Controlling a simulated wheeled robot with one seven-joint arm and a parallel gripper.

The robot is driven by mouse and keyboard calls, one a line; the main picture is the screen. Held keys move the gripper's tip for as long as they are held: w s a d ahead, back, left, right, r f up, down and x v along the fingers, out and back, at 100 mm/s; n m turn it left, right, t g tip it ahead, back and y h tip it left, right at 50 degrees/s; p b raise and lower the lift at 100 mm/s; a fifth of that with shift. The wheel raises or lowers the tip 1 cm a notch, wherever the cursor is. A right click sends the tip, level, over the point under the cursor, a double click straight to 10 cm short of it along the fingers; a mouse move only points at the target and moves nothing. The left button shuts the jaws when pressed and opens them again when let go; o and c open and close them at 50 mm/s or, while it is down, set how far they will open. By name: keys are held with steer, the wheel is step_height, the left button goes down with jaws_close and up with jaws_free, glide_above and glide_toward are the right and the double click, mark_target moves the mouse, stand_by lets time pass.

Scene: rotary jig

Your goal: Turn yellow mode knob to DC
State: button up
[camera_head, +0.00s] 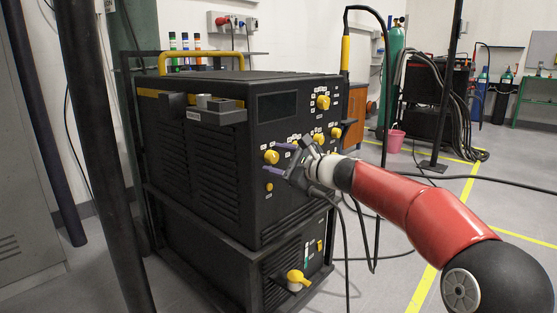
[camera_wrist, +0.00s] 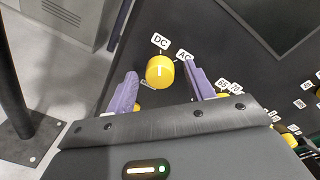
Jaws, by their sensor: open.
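The yellow mode knob (camera_wrist: 160,71) is on the black front panel, with the "DC" label (camera_wrist: 160,41) above it and the "AC" label (camera_wrist: 184,55) to its upper right in the wrist view. A short white mark on the knob looks nearly upright there, toward the DC side; its exact alignment is hard to tell. The knob also shows in the head view (camera_head: 271,157). My gripper (camera_wrist: 161,77) is open, its purple fingers on either side of the knob with gaps visible. The head view also shows my gripper (camera_head: 278,160) at the panel's left part.
The black welding cabinet (camera_head: 205,165) carries other yellow knobs, including an upper one (camera_head: 323,102) and a lower one (camera_head: 297,278). A dark display (camera_head: 278,106) sits at the upper left of the panel. Cables hang in front of the cabinet. A dark post (camera_head: 100,150) stands at left.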

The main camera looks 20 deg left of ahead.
steer(key=v, duration=0.7)
steer(key=shift+s+d+b, duration=0.15)
steer(key=shift+d+b, duration=0.25)
steer(key=shift+b, duration=0.05)
steer(key=shift+s, duration=0.1)
steer(key=s+d+f+n+h+p, duration=0.3)
steer(key=s+d+n+h, duration=0.1)
steer(key=s+d, duration=0.7)
steer(key=s+d+f+n+h+p, duration=0.2)
steer(key=s+d+n+h+p, duration=0.2)
steer(key=s+d, duration=0.7)
steer(key=s+d+f+n+h+p, duration=0.3)
steer(key=s+d+n+h, duration=0.2)
steer(key=s+d+h, duration=0.3)
steer(key=s+d, duration=0.3)
steer(key=s, duration=0.2)
steer(key=shift+f+g, duration=0.3)
steer(key=shift+o, duration=0.2)
